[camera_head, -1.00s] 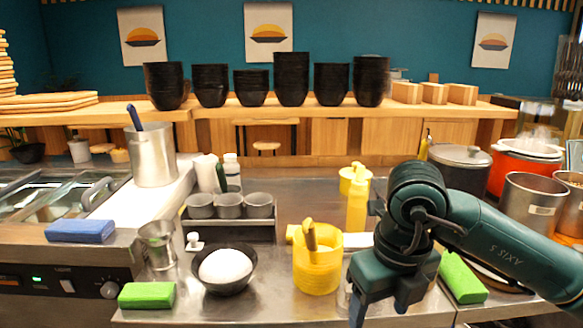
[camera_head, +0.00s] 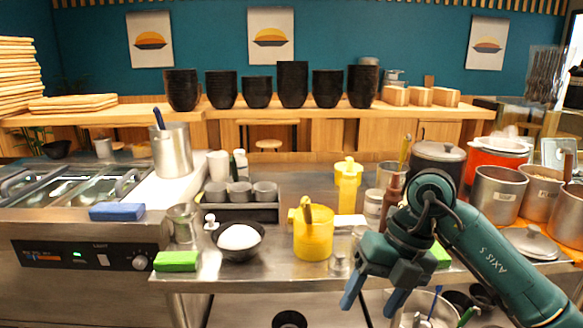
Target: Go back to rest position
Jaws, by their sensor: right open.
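My right gripper (camera_head: 374,292) hangs in front of the steel counter's front edge, at the lower right of the head view. Its two blue fingers point down and stand apart, with nothing between them. The yellow container (camera_head: 313,238) with a handle sticking out of it stands on the counter to the left of the gripper. A black bowl (camera_head: 238,252) holding a white mound (camera_head: 239,237) is further left. My left gripper is not in view.
A green sponge (camera_head: 177,261) lies at the counter's front left. A yellow bottle (camera_head: 347,186) and a brown bottle (camera_head: 393,192) stand behind the gripper. Steel pots (camera_head: 498,194) fill the right side. A large pot (camera_head: 425,311) with utensils sits below the counter.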

